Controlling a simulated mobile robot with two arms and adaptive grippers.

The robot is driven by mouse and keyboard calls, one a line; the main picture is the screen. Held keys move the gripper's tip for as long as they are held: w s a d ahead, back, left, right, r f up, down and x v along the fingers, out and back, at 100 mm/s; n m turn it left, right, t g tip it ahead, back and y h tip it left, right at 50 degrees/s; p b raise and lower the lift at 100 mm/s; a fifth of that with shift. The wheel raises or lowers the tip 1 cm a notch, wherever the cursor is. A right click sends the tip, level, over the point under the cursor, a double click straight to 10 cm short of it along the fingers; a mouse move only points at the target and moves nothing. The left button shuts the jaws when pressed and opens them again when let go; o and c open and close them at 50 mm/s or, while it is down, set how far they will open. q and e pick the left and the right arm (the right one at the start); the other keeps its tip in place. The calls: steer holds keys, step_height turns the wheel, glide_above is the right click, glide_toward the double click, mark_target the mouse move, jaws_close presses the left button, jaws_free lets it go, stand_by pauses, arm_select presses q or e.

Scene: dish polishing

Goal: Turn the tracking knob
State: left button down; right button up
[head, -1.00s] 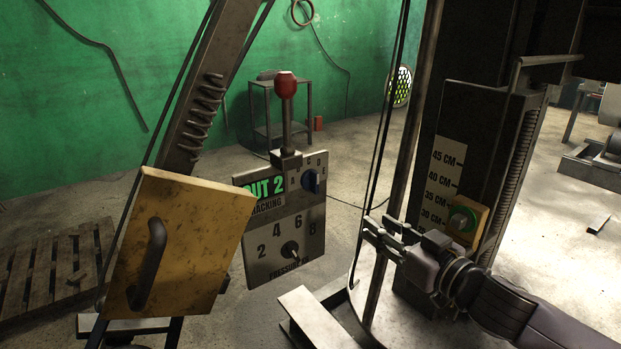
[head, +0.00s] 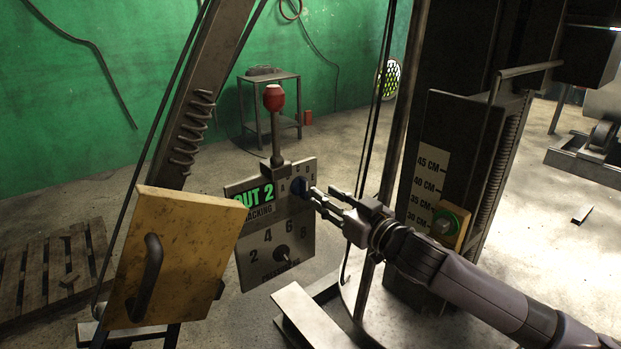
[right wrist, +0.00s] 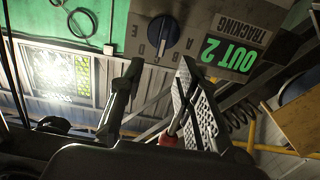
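The blue tracking knob (head: 298,187) sits at the upper right of the grey control panel (head: 297,226), next to the green "OUT 2" label (head: 254,199). My right gripper (head: 321,199) is just right of the knob, its fingertips near the panel. In the right wrist view the panel (right wrist: 200,18) appears upside down, with the blue knob (right wrist: 163,33) ringed by letters. There the right gripper (right wrist: 160,68) is open and empty, its fingers apart below the knob. No contact with the knob shows. My left gripper is not in view.
A red-balled lever (head: 273,98) rises above the panel, and a pressure knob (head: 281,253) is lower on it. A yellow plate (head: 190,255) with a dark handle stands left.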

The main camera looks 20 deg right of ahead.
mark_target(307, 183)
steer(key=p+x, duration=0.1)
steer(key=x, duration=0.5)
steer(key=shift+w+a, duration=0.1)
steer(key=shift+w, duration=0.15)
jaws_close()
